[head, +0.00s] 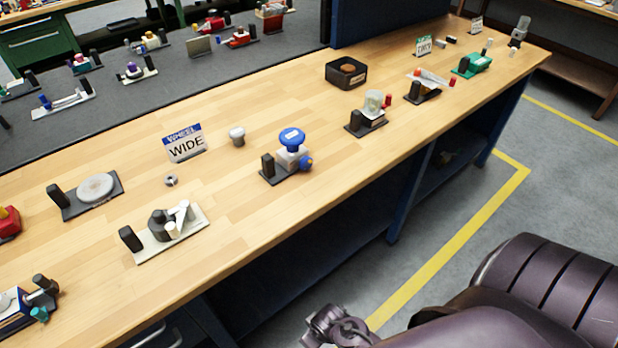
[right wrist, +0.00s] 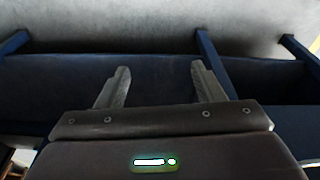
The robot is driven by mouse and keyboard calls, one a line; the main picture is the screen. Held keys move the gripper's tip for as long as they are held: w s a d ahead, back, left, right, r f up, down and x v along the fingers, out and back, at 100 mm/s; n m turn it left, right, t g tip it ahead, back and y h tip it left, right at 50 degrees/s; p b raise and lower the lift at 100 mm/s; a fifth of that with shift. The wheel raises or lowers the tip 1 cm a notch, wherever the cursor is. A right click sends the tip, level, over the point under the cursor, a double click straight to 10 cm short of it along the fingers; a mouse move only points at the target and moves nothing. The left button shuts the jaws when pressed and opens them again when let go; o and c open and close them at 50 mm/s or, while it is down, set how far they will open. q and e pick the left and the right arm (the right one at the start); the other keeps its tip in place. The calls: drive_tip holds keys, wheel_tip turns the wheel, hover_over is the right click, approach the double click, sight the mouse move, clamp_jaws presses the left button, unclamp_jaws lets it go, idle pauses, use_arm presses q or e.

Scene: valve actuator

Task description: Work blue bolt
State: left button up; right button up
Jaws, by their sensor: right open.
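A valve unit with a blue round handwheel (head: 292,137) on a white body stands on a dark base plate (head: 277,178) near the bench's front edge. A blue bolt (head: 306,163) with an orange part sticks out low on its right side. My right gripper (right wrist: 160,80) is open and empty in the right wrist view, with the blue bench frame and shelf beyond it. In the head view a purple-brown arm of mine is at the lower right, off the bench and well away from the blue valve unit. My left gripper is not seen.
The wooden bench top (head: 225,190) carries several other units. A sign reading WHEEL WIDE (head: 186,143), a pale knob (head: 237,136) and a small nut (head: 171,181) are left of the blue valve. A black box (head: 346,73) stands behind. Floor before the bench is clear.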

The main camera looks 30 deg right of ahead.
drive_tip(key=w+d+r+t, duration=0.1)
drive_tip(key=w+r, duration=0.1)
drive_tip(key=r, duration=1.3)
drive_tip(key=w+r+t, duration=0.1)
drive_tip(key=w+r, duration=0.1)
drive_tip(key=r, duration=1.2)
drive_tip(key=n+t, duration=0.1)
drive_tip(key=t, duration=0.8)
approach(307, 163)
drive_tip(key=shift+w+f, duration=0.45)
drive_tip(key=shift+f, duration=0.3)
drive_tip(key=shift+w+d, duration=0.2)
drive_tip(key=shift+w, duration=0.1)
drive_tip(key=shift+w+t, duration=0.3)
drive_tip(key=shift+w, duration=0.1)
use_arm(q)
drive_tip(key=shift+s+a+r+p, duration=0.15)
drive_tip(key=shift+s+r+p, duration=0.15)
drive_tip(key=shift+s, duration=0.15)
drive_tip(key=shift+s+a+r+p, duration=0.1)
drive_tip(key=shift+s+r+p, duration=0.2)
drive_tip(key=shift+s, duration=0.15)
use_arm(e)
drive_tip(key=x, duration=0.6)
drive_tip(key=shift+w+a+f, duration=0.15)
drive_tip(key=shift+w+f, duration=0.05)
